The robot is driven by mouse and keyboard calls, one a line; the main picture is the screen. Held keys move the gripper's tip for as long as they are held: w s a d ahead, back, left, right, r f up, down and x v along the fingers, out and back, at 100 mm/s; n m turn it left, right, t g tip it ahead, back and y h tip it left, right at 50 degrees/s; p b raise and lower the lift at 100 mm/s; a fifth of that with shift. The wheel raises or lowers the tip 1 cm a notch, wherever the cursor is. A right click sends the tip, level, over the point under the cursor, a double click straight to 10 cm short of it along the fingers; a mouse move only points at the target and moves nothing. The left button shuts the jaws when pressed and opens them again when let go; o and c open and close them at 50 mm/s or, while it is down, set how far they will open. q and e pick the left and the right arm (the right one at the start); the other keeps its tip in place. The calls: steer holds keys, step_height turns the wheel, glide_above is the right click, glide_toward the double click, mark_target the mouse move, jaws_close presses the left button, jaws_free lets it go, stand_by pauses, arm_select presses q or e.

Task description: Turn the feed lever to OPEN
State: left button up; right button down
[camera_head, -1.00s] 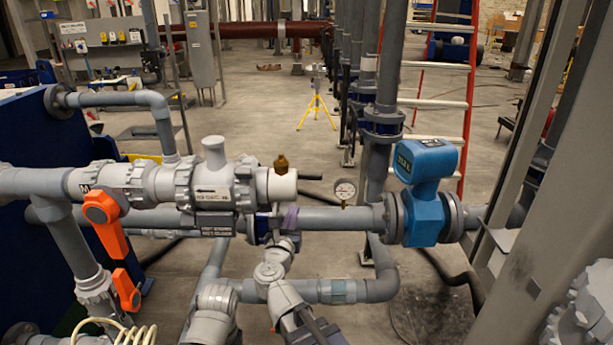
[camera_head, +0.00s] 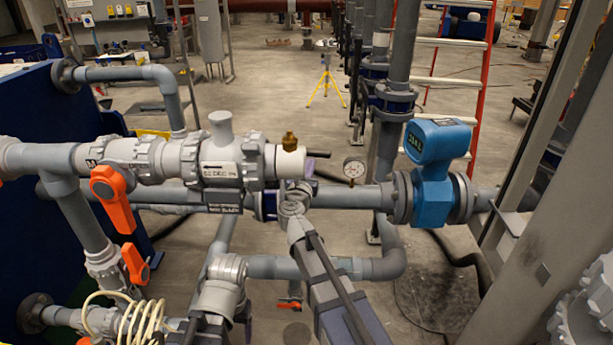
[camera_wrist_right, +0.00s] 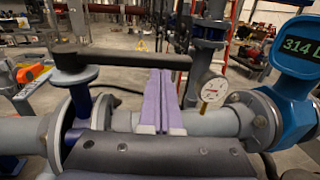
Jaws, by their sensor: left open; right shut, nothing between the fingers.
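The feed lever is a dark grey bar (camera_wrist_right: 125,59) on a stem above a blue-flanged valve in the right wrist view. It lies roughly along the grey pipe, pointing right. In the head view only its dark end (camera_head: 318,153) shows, beside the brass fitting; the rest is hidden. My right gripper (camera_head: 308,186) is over the pipe beside the valve. In the right wrist view its purple fingers (camera_wrist_right: 159,74) are closed together and empty, with the tips close below the bar. Whether they touch it I cannot tell. I cannot make out my left gripper.
A pressure gauge (camera_head: 354,168) and a blue flow meter (camera_head: 434,170) stand right of the valve. A thick grey pipe with a white-grey valve body (camera_head: 218,165) runs at left, with orange handles (camera_head: 112,195). A pipe elbow (camera_head: 390,262) lies below.

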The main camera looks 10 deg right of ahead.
steer(key=shift+x, duration=1.4)
